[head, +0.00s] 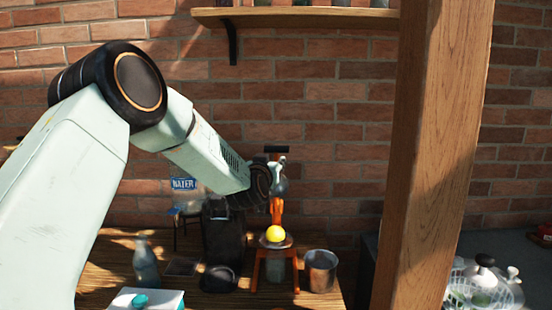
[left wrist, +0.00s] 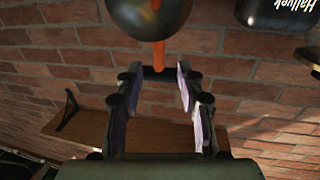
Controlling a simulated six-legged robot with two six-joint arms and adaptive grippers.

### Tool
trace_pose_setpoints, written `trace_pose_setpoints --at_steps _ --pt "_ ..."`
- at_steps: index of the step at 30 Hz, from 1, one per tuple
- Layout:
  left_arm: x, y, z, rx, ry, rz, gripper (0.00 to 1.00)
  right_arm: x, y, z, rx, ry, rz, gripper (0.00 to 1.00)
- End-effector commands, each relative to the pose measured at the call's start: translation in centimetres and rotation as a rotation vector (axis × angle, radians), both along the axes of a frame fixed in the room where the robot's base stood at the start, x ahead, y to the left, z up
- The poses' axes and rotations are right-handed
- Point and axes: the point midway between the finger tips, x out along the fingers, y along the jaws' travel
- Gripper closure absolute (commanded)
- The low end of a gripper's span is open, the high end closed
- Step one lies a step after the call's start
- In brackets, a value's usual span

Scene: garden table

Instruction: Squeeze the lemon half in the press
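The orange press (head: 277,210) stands on the wooden table, near its right end. The yellow lemon half (head: 275,234) sits on the press, at its middle. My left gripper (head: 279,175) is above the lemon, by the top of the press; my wrist partly hides that area. In the left wrist view my left gripper (left wrist: 157,75) is open, its pale pads apart. An orange bar of the press (left wrist: 158,56) ends around the gap between the fingertips, with a dark rounded part (left wrist: 150,14) beyond it. No firm contact shows. My right gripper is out of view.
A metal cup (head: 320,270) stands right of the press, and a dark machine (head: 223,240) stands left of it. A glass bottle (head: 146,262) is further left. A wooden post (head: 432,150) rises at the right. A shelf (head: 300,18) hangs on the brick wall.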

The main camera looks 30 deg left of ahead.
Motion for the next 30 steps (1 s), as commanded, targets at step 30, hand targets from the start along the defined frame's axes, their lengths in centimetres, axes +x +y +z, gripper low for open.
trace_pose_setpoints --at_steps 30 --pt "5.2 1.9 0.0 0.001 0.0 -0.001 0.7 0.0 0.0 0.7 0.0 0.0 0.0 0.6"
